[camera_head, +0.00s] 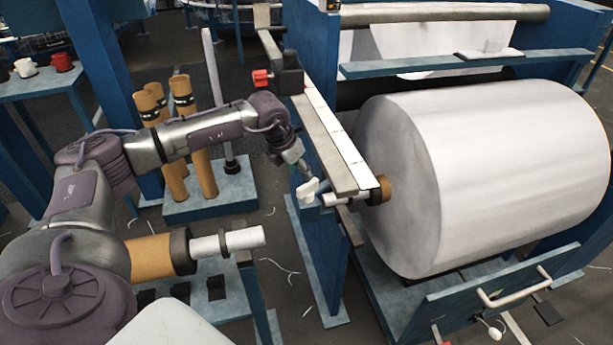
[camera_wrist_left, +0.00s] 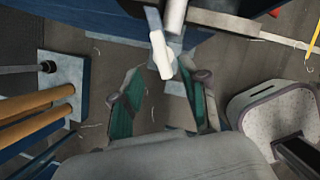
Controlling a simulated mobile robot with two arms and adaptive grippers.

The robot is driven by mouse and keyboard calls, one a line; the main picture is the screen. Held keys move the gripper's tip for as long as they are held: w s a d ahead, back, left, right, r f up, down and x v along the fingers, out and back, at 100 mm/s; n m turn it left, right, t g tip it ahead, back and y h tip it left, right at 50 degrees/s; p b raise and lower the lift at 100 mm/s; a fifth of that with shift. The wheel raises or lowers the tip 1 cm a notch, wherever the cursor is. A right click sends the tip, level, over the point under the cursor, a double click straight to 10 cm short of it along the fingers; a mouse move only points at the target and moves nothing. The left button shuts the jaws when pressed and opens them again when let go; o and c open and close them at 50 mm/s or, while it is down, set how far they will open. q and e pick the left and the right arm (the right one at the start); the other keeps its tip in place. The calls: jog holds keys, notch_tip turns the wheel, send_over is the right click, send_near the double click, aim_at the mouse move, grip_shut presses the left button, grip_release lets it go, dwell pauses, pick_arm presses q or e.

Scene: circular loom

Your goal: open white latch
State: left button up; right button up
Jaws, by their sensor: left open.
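The white latch (camera_head: 308,190) is a small white handle at the blue frame's near edge, beside the end of the big white roll's shaft. In the left wrist view the latch (camera_wrist_left: 161,55) points down toward the gap between my fingers. My left gripper (camera_head: 303,168) is just above and behind the latch in the head view. In the left wrist view my left gripper (camera_wrist_left: 163,96) has its two green-padded fingers spread apart with nothing between them. The latch tip lies in line with this gap; I cannot tell whether anything touches. My right gripper is not in view.
The big white roll (camera_head: 490,170) fills the right side, beside a blue frame (camera_head: 325,240). Brown tubes (camera_head: 200,170) stand upright on a blue base (camera_head: 215,198) at the left. A red knob (camera_head: 261,78) sits on the frame above. A pale shaft (camera_head: 228,241) lies lower left.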

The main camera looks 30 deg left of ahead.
aim_at(306, 184)
pick_arm(q)
jog(key=x, duration=0.6)
jog(key=shift+w+d+f, duration=0.1)
jog(key=shift+d+f, duration=0.05)
jog(key=shift+f, duration=0.1)
grip_shut()
